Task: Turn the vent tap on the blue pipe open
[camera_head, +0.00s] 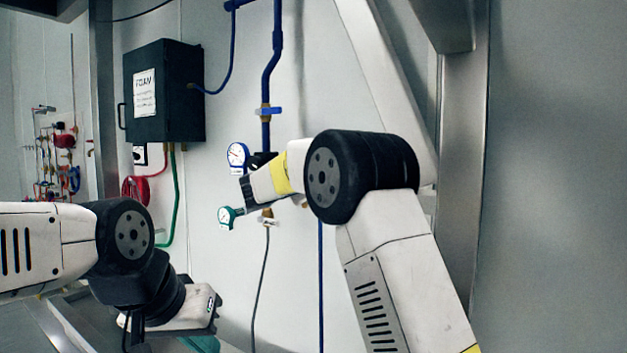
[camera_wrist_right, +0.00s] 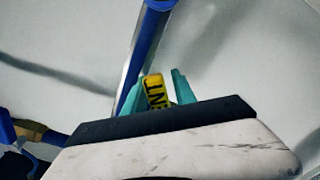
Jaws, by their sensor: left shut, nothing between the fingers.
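The blue pipe (camera_head: 267,85) runs down the wall in the head view, with a blue handle (camera_head: 272,111) on a brass fitting partway down. In the right wrist view, a yellow tag (camera_wrist_right: 156,91) with part of the word "VENT" shows between the teal fingers of my right gripper (camera_wrist_right: 158,94). These fingers are apart, with a gap at the tag's right side. The blue pipe (camera_wrist_right: 150,22) passes behind. The tap body behind the tag is hidden. My left gripper (camera_head: 205,344) is low at the bottom of the head view, shut and empty, away from the pipe.
A blue-rimmed gauge (camera_head: 238,154) and a green gauge (camera_head: 226,216) sit close to my right wrist. A dark box (camera_head: 163,92) hangs left of the pipe. Red and green hoses run below it. A metal post (camera_head: 463,150) stands on the right.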

